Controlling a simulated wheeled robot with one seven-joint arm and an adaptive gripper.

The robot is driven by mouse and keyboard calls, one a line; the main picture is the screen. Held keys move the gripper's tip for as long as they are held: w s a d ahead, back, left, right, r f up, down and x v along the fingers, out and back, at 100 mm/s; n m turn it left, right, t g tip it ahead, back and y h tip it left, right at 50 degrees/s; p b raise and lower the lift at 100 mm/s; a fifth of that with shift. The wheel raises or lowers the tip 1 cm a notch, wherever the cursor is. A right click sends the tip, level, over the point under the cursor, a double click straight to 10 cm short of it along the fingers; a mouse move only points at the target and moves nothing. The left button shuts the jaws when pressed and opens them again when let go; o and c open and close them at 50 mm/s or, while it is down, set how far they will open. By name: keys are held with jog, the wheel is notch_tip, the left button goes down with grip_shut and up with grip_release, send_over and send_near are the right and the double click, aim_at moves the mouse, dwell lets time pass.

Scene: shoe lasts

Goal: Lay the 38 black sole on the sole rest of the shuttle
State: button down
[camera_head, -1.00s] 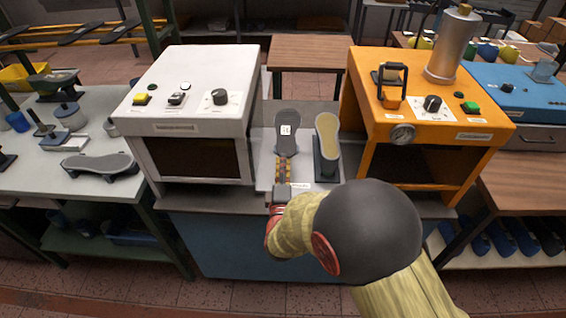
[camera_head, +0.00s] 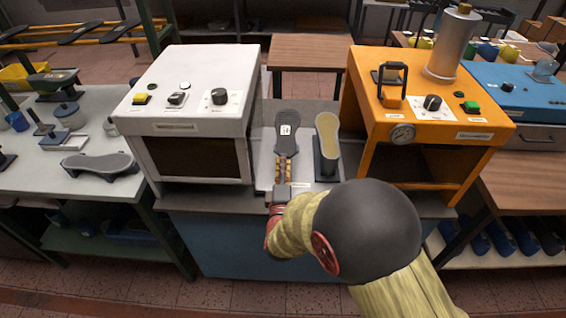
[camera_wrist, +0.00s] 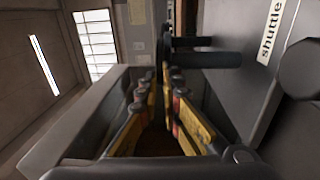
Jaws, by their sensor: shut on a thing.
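The black sole (camera_head: 287,135) has a white label on its upper face, which reads 38 as far as I can tell. It lies flat over the left side of the shuttle (camera_head: 266,172), a pale plate between two machines. My gripper (camera_head: 283,168) is shut on the sole's near end. A cream-soled piece (camera_head: 327,138) stands on a dark post to the right. The wrist view shows the shuttle's label (camera_wrist: 271,32).
A white machine (camera_head: 190,110) stands close on the left and an orange machine (camera_head: 425,110) on the right, both with open fronts. The left table (camera_head: 100,185) bears a grey sole-shaped stand. A wooden table (camera_head: 308,52) stands behind the shuttle.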

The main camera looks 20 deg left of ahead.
jog(key=c, duration=1.9)
grip_release()
jog(key=shift+o, duration=1.2)
jog(key=o, duration=0.3)
jog(key=shift+r+p, duration=2.45)
jog(key=shift+r, duration=1.05)
